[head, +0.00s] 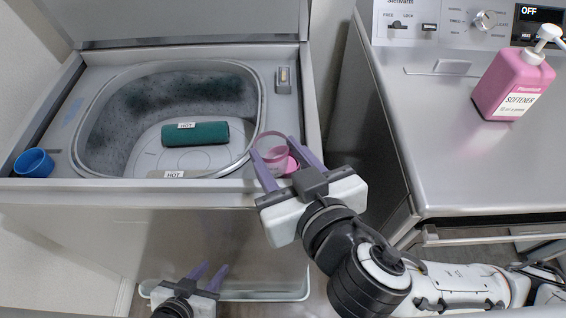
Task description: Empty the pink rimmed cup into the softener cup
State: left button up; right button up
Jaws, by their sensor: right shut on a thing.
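The pink rimmed cup (271,149) is clear with a thin pink rim. My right gripper (274,147) has a finger on each side of it, shut on it over the front right corner of the washer. I cannot tell its exact tilt or what is in it. A pink cup (291,165), which looks like the softener cup, sits at that corner, just right of and below the held cup in the picture. The right finger partly covers it. My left gripper (213,267) is low in front of the washer, fingers apart and empty.
The washer tub (120,140) is open and holds a dark green roll (195,133) with a "HOT" label. A blue cup (34,163) sits at the front left corner. A pink softener bottle (512,85) stands on the grey machine top (450,150) at right.

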notch_tip(320, 180, up, 2)
jog(key=shift+r+p, duration=0.1)
jog(key=shift+p, duration=0.85)
jog(key=shift+r, duration=0.9)
